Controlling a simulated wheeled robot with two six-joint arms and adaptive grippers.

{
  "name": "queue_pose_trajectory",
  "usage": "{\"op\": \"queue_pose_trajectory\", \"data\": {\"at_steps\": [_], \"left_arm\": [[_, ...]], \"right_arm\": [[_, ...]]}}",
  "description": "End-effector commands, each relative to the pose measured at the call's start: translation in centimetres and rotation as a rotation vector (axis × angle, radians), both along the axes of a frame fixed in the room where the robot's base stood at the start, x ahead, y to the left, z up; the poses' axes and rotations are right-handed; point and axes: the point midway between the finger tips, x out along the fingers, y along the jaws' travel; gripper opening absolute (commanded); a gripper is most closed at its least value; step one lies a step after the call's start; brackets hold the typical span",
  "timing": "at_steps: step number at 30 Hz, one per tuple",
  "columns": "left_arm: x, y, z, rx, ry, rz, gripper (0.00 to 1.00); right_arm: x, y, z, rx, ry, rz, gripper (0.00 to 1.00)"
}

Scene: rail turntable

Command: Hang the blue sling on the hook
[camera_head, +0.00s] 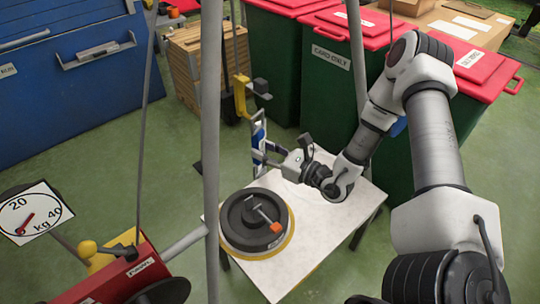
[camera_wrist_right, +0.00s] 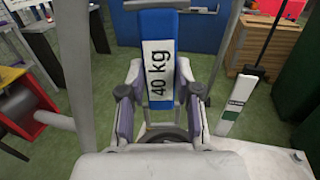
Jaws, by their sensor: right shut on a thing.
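The blue sling (camera_wrist_right: 158,22) is a broad blue strap with a white label reading "40 kg". It stands upright between the fingers of my right gripper (camera_wrist_right: 159,88), which is shut on it. In the head view the sling (camera_head: 258,133) shows as a narrow blue and white strip at the fingertips, above the far left part of the white table. The yellow hook (camera_head: 241,93) hangs just above and left of the sling in that view; I see no clear contact between them. The lower end of the sling is partly hidden. My left gripper is not in view.
A black round weight (camera_head: 240,215) with an orange-handled piece on top sits on the white table (camera_head: 300,262). Grey poles (camera_head: 211,130) stand nearby. A red winch (camera_head: 118,275) and kg dial (camera_head: 32,213) are at left. Green bins (camera_head: 325,98) stand behind my right arm.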

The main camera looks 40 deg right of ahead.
Motion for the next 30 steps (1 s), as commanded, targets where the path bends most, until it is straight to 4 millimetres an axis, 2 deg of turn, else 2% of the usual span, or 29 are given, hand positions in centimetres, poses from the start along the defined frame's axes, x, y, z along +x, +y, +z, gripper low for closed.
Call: {"op": "queue_pose_trajectory", "data": {"at_steps": [13, 18, 30], "left_arm": [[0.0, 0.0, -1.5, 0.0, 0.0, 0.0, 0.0], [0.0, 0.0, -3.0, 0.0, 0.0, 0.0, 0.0], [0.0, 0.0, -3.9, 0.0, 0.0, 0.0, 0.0]], "right_arm": [[3.2, 0.3, -0.3, -0.002, -0.003, 0.002, 0.0], [4.0, 0.3, -1.1, 0.0, -0.003, 0.0, 0.0], [4.5, 0.3, -1.3, 0.0, -0.001, -0.001, 0.0]]}}
